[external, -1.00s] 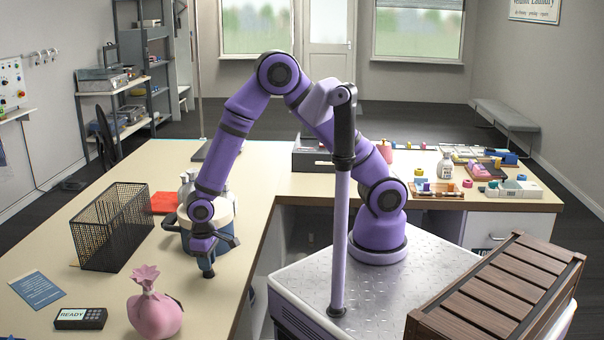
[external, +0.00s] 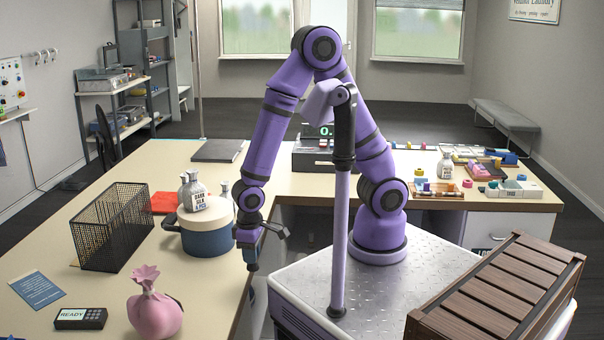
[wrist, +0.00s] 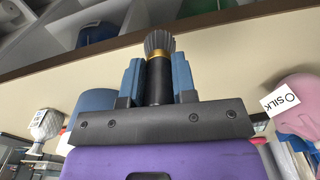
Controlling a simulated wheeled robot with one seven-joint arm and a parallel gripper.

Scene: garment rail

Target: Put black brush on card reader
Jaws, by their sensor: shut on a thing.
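My gripper (external: 251,258) hangs pointing down at the right edge of the left counter, to the right of the blue pot. In the wrist view my gripper (wrist: 158,78) has its blue fingers shut on the black brush (wrist: 158,80). The brush has a black handle, a gold band and grey bristles; the bristles point away from the palm. In the external view the brush is too small to make out clearly. The card reader (external: 80,318), a dark box with a "READY" display, lies at the front left of the counter, well away from my gripper.
A pink tied pouch (external: 154,312) stands just right of the card reader. A blue leaflet (external: 38,290) and a black mesh basket (external: 112,228) are behind it. Bare counter lies between basket and pouch.

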